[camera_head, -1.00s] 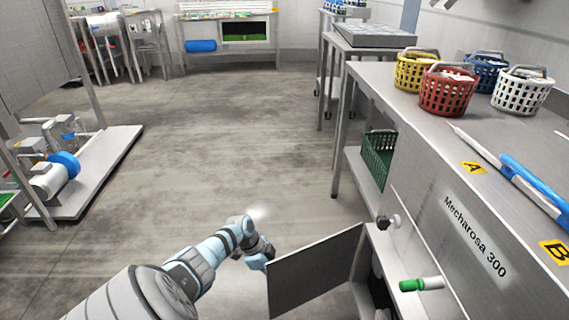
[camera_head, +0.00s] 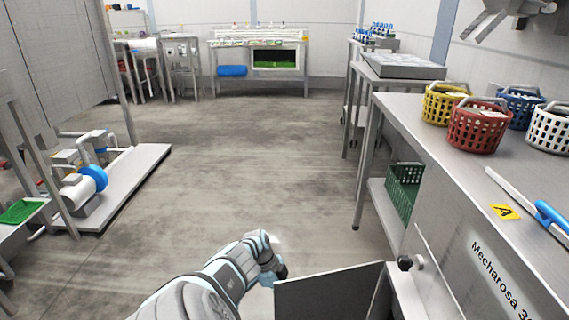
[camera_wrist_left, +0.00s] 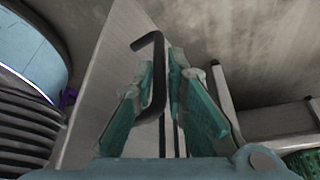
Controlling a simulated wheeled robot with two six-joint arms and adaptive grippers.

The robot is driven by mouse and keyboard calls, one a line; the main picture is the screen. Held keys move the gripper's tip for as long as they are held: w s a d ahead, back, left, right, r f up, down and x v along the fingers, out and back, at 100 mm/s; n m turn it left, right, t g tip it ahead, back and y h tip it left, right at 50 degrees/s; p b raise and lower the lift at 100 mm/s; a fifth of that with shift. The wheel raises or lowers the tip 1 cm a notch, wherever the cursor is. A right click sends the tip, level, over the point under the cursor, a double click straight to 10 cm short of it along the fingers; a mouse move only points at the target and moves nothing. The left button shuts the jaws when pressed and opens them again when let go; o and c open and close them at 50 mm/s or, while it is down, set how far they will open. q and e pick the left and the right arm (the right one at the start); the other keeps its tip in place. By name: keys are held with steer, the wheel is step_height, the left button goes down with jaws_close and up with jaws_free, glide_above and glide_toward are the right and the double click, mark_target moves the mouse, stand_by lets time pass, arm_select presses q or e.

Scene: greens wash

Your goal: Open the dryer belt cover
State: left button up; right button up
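The belt cover is a flat grey panel (camera_head: 330,298) swung out from the front of the machine marked "Mecharosa 300" (camera_head: 500,280). My left gripper (camera_head: 278,272) is at its free, left edge. In the left wrist view the teal fingers of my left gripper (camera_wrist_left: 163,85) stand on either side of a bent black handle (camera_wrist_left: 156,85), with the pale panel (camera_wrist_left: 105,85) behind. I cannot tell whether both fingers press on the handle. The inside of the machine is mostly hidden.
A black knob (camera_head: 405,262) sticks out of the machine front. A green crate (camera_head: 403,190) stands on the shelf under the counter. Yellow (camera_head: 443,105), red (camera_head: 478,128), blue and white baskets are on top. The floor (camera_head: 230,170) to the left is clear; a pump platform (camera_head: 125,185) lies farther left.

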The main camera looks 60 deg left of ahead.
arm_select(q)
steer(key=o, duration=0.3)
steer(key=shift+w+d, duration=0.2)
steer(key=shift+w, duration=0.25)
steer(key=shift+o, duration=0.2)
steer(key=shift+s+a, duration=0.15)
steer(key=shift+s, duration=0.15)
steer(key=v, duration=1.2)
